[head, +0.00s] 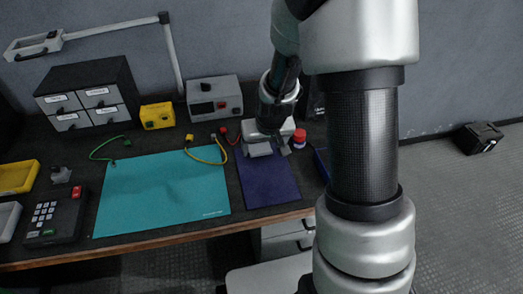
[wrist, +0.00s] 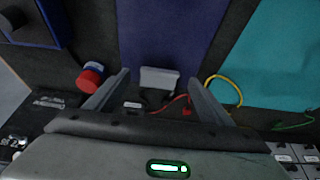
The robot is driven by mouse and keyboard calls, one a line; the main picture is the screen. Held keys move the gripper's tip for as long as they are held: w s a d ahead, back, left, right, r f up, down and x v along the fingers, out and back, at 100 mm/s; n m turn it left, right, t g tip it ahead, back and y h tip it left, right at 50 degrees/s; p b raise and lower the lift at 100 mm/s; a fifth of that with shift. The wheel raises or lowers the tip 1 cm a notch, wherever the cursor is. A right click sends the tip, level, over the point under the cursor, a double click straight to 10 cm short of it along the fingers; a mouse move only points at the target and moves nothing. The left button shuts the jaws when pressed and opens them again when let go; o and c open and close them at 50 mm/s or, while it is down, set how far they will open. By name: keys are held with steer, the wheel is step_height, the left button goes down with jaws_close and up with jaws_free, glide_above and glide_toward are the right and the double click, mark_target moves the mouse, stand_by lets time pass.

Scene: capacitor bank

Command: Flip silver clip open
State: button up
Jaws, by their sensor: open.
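A small pale grey block (wrist: 160,78), which looks like the silver clip, sits at the edge of the dark blue mat (wrist: 165,35) in the wrist view. I cannot tell whether its lever is up or down. My gripper (wrist: 160,86) is open, with one finger on each side of the block and visible gaps to both. A smaller pale part (wrist: 133,105) shows nearer the palm. In the head view my gripper (head: 268,143) is over the far end of the blue mat (head: 268,185), and it hides most of what lies beneath.
A red-capped cylinder (wrist: 91,76) stands close outside one finger. A red lead (wrist: 180,101) and a yellow lead (wrist: 226,84) lie near the other. A grey meter box (head: 214,98) and a drawer unit (head: 88,93) stand at the back.

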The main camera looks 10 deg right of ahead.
mark_target(260, 149)
steer(key=shift+x, duration=1.45)
steer(key=shift+c, duration=0.4)
